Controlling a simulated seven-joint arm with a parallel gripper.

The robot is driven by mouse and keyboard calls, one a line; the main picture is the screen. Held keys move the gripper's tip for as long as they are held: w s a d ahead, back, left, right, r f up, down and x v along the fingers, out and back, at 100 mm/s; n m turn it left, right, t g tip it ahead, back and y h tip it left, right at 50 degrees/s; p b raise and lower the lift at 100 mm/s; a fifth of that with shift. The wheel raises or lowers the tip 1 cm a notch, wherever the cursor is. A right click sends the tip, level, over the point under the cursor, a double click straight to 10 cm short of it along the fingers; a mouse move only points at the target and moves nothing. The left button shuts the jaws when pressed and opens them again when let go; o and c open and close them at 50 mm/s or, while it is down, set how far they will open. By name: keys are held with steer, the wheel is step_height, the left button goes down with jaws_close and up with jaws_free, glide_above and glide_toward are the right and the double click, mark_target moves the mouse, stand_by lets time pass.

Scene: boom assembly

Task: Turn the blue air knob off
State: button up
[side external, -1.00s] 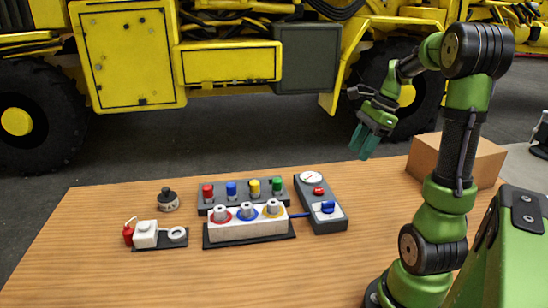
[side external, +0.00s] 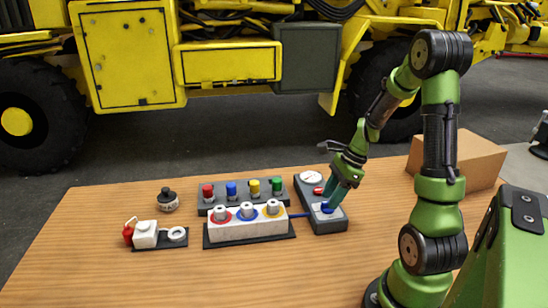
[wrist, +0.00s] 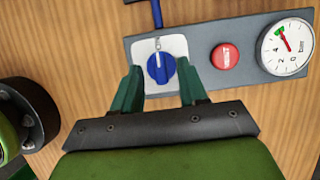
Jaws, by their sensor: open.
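The blue air knob (wrist: 161,67) sits on a white square plate (wrist: 176,46) on a grey panel (wrist: 205,37). A white line on the knob points up in the wrist view, toward a small mark on the plate. My gripper (wrist: 160,82) is open, with one green finger on each side of the knob. I cannot tell whether the fingers touch it. In the side view my gripper (side external: 332,203) reaches down over the panel's front end and partly covers the knob (side external: 326,208).
A red button (wrist: 225,57) and a round gauge (wrist: 286,46) share the panel. A blue hose (wrist: 157,13) runs from it to a white block (side external: 245,226) with several ringed fittings. Several coloured caps stand on a rack (side external: 218,195) behind. A cardboard box (side external: 470,162) stands at right.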

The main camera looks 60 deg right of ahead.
steer(key=shift+w+a+f, duration=0.15)
steer(key=shift+w+f, duration=0.05)
steer(key=shift+f, duration=0.35)
jaws_close()
